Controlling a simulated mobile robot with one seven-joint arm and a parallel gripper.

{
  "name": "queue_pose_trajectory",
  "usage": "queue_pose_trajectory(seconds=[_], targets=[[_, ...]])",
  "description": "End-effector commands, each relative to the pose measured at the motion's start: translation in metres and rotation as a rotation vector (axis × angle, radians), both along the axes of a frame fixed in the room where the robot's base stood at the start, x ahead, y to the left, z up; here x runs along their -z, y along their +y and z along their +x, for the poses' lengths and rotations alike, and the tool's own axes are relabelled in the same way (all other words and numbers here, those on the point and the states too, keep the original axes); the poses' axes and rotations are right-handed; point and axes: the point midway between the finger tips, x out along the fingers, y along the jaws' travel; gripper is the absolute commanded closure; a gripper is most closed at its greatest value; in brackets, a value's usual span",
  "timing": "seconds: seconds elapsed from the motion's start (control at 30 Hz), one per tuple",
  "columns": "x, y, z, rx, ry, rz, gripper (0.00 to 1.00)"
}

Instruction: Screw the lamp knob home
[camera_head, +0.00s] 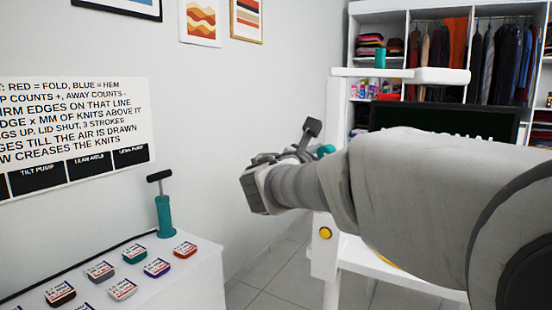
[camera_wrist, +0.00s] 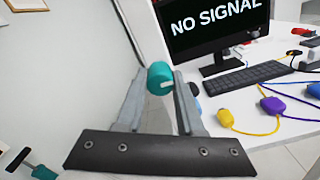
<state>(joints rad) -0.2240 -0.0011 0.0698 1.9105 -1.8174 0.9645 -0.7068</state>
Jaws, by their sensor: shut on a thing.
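A teal cylinder (camera_wrist: 160,73), which looks like the lamp knob, sits between the fingertips of my gripper (camera_wrist: 160,84) in the wrist view. The two grey fingers are shut on its sides. In the head view its teal edge (camera_head: 326,151) shows just beyond my gripper (camera_head: 317,147), partly hidden by the fingers and wrist. My gripper is raised beside the white desk frame. No thread or socket for the knob can be made out, and I cannot tell whether it touches anything besides the fingers.
A white desk holds a monitor (camera_wrist: 215,28), a keyboard (camera_wrist: 249,76) and several coloured items with cables. A teal hand pump (camera_head: 164,214) and several labelled tins stand on a white cabinet (camera_head: 190,275). An open wardrobe is behind.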

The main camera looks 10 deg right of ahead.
Motion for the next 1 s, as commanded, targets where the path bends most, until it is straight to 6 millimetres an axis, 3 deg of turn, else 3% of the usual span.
queue_pose_trajectory(seconds=[1.0], targets=[[0.0023,0.0000,0.0002,-0.001,-0.207,0.285,1.00]])
